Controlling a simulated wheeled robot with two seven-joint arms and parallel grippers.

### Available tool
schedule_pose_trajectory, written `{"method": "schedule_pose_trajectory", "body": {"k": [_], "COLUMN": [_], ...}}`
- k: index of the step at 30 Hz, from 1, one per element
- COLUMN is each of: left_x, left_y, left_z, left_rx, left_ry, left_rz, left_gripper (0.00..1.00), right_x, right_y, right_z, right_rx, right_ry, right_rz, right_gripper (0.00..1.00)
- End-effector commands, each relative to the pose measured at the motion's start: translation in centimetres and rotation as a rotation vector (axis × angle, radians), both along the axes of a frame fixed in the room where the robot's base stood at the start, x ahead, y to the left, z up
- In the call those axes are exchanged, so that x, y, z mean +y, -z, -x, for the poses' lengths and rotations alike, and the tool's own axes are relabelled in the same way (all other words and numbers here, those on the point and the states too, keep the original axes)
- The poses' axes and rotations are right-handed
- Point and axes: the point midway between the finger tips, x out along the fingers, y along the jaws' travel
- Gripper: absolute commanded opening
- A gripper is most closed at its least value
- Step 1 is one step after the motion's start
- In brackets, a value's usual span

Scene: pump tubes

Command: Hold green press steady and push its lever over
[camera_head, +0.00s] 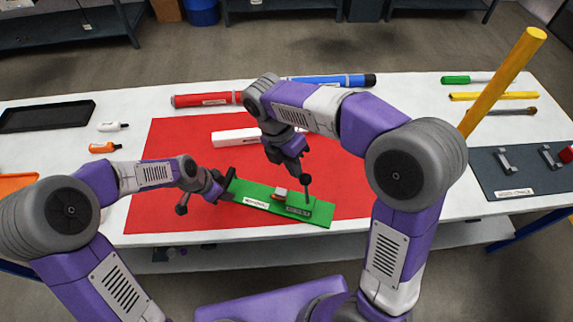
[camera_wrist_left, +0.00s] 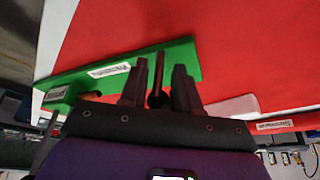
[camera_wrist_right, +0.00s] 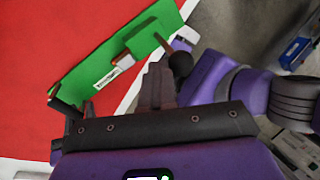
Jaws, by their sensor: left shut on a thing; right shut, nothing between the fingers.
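The green press (camera_head: 318,217) is a long flat board lying on the red mat, with a small bracket toward its right end. Its lever (camera_head: 307,193), a thin rod with a black knob, stands up there; it also shows in the right wrist view (camera_wrist_right: 180,62). My left gripper (camera_head: 222,190) is at the press's left end, shut on a dark upright post (camera_wrist_left: 157,80) there. My right gripper (camera_head: 299,168) is shut and empty, just above and beside the lever knob. Its closed fingers show in the right wrist view (camera_wrist_right: 158,85), close to the knob; contact is unclear.
A white box (camera_head: 235,137) lies on the red mat (camera_head: 165,165) behind the press. Red (camera_head: 210,99) and blue (camera_head: 335,80) tubes lie at the mat's back edge. A grey board (camera_head: 520,170) with clips is at right. A black tray (camera_head: 45,117) is at left.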

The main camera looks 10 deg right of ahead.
Motion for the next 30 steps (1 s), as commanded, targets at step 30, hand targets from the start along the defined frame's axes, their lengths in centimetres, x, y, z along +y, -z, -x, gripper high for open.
{"method": "schedule_pose_trajectory", "body": {"k": [30], "left_x": [0.2], "left_y": [0.0], "left_z": [-0.1], "left_rx": [-0.002], "left_ry": [-0.001], "left_rz": [-0.002], "left_gripper": [0.0], "right_x": [-10.6], "right_y": [1.4], "right_z": [5.9], "right_rx": [-0.308], "right_ry": [-0.018], "right_rz": [-0.546], "right_gripper": [0.0]}}
